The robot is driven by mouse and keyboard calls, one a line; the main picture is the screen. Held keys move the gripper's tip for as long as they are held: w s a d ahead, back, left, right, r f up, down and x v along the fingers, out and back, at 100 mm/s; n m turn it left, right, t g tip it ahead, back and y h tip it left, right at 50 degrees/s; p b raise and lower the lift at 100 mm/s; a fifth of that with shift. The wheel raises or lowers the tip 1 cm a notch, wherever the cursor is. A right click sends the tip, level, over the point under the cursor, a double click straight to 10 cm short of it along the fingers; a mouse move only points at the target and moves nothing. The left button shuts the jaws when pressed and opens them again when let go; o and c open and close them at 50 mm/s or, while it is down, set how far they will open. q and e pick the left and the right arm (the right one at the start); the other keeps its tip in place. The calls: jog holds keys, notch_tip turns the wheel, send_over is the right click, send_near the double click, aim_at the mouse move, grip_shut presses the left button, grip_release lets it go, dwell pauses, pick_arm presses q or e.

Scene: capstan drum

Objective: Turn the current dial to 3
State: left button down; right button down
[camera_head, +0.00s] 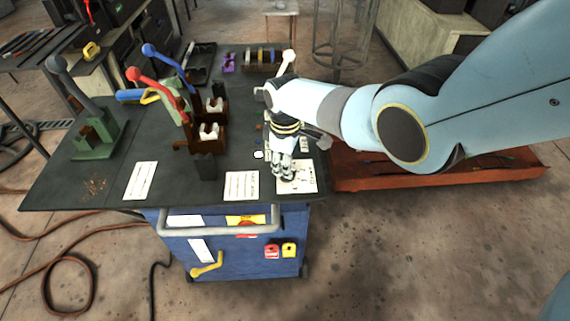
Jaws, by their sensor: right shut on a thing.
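My right gripper (284,172) reaches down from the right to the front right part of the dark table top. Its fingers are shut over a white marked plate (306,182) near the table's front edge. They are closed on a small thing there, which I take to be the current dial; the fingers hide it. I cannot read its setting or the numbers on the plate. My left gripper is not in view.
The table (110,178) carries a red lever (155,82), a blue lever (166,62), a green lever stand (98,138) and white cards (241,185). A blue cabinet (235,262) with a handle rail (220,229) is below. An orange pallet (400,180) lies to the right.

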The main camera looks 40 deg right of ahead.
jog(key=c, duration=1.3)
grip_release()
jog(key=shift+r, duration=0.1)
notch_tip(320, 180, up, 12)
jog(key=shift+f, duration=0.1)
